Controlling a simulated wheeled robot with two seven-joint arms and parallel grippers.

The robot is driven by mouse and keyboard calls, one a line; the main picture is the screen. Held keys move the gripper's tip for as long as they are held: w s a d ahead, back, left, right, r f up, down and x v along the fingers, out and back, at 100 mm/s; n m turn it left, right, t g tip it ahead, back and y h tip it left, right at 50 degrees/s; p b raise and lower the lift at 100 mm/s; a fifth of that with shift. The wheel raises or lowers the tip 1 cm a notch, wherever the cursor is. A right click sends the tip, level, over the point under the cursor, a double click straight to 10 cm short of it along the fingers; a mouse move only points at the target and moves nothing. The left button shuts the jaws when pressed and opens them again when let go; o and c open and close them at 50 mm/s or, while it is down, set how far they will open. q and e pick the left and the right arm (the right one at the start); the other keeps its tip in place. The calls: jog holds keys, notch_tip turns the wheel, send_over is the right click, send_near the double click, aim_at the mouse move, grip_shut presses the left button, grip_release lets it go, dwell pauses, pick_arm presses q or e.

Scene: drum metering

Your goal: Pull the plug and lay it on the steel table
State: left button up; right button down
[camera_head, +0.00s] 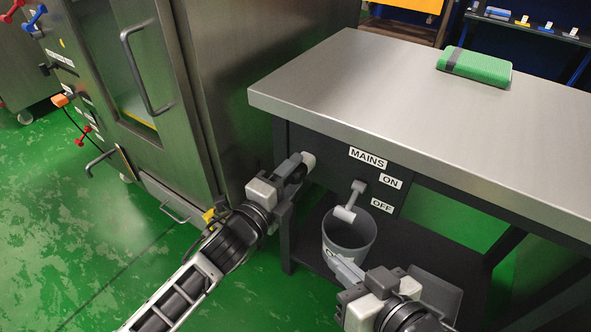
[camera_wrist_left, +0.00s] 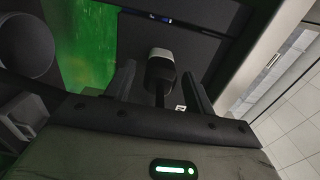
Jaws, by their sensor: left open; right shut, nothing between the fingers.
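The plug, a small pale rounded piece (camera_head: 308,159), shows at the table's dark front panel, just beyond my left gripper (camera_head: 291,170). In the left wrist view a dark piece with a light grey end (camera_wrist_left: 161,66), which looks like the plug, sits between the two open fingers (camera_wrist_left: 160,88), with a thin dark stem towards me. I cannot tell whether the fingers touch it. The steel table (camera_head: 400,100) has a broad bare top. My right gripper (camera_head: 347,269) is shut and empty, low in front of the bucket.
A green case (camera_head: 474,67) lies at the table's back. A lever with a pale grip (camera_head: 346,212) is beside the MAINS, ON and OFF labels. A grey bucket (camera_head: 350,243) stands on the lower shelf. A steel cabinet (camera_head: 140,90) stands close on the left.

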aim_at(290, 179)
dwell(0.5)
pick_arm(q)
grip_shut()
jog(key=shift+p+v, duration=1.15)
jog(key=shift+v, duration=0.95)
jog(key=shift+p+v, duration=0.35)
jog(key=shift+v, duration=0.55)
jog(key=shift+a, duration=0.1)
jog(key=shift+p+v, duration=0.6)
jog(key=shift+v, duration=1.35)
